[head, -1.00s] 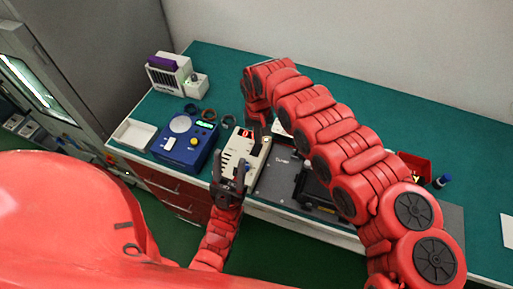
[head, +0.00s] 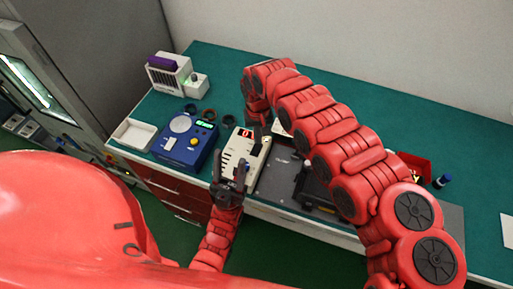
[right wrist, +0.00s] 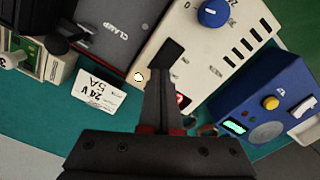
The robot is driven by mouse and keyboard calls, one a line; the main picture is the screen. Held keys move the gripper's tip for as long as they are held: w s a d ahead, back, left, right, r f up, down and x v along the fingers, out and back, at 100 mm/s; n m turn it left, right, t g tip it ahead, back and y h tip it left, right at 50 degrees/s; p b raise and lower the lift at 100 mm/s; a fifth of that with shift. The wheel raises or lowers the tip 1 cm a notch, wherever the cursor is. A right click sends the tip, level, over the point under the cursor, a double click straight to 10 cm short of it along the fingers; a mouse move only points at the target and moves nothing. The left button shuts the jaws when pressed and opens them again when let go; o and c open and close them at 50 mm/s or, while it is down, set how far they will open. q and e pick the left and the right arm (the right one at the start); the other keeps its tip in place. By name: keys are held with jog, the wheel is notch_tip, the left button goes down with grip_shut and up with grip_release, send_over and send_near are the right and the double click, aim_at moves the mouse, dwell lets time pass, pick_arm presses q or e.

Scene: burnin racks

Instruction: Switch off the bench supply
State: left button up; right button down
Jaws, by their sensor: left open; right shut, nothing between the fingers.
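The bench supply is a cream box (head: 236,149) with a red display (head: 246,133), in the middle of the bench in the head view. In the right wrist view the cream box (right wrist: 188,42) shows a blue knob (right wrist: 212,12), dark slots and a small bright round spot (right wrist: 138,77). My right gripper (right wrist: 166,62) is shut and empty, its tips over the supply's face; I cannot tell whether they touch it. My left gripper (head: 229,172) is open at the supply's near edge, overlapping it in the picture. My right arm hides part of the area behind the supply.
A blue device (head: 183,146) with a yellow button is left of the supply. A white tray (head: 134,134) and a white rack unit (head: 168,76) are farther left. A dark clamp plate (head: 272,182) lies right of it. A "24 V 5A" card (right wrist: 97,92) lies beside it.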

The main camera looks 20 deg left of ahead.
aim_at(258, 145)
jog(key=shift+f+b, duration=0.7)
jog(key=shift+f, duration=0.2)
dwell(0.4)
jog(key=shift+r+p, duration=0.85)
jog(key=shift+r, duration=0.45)
jog(key=shift+r+p, duration=1.1)
jog(key=shift+r, duration=1.15)
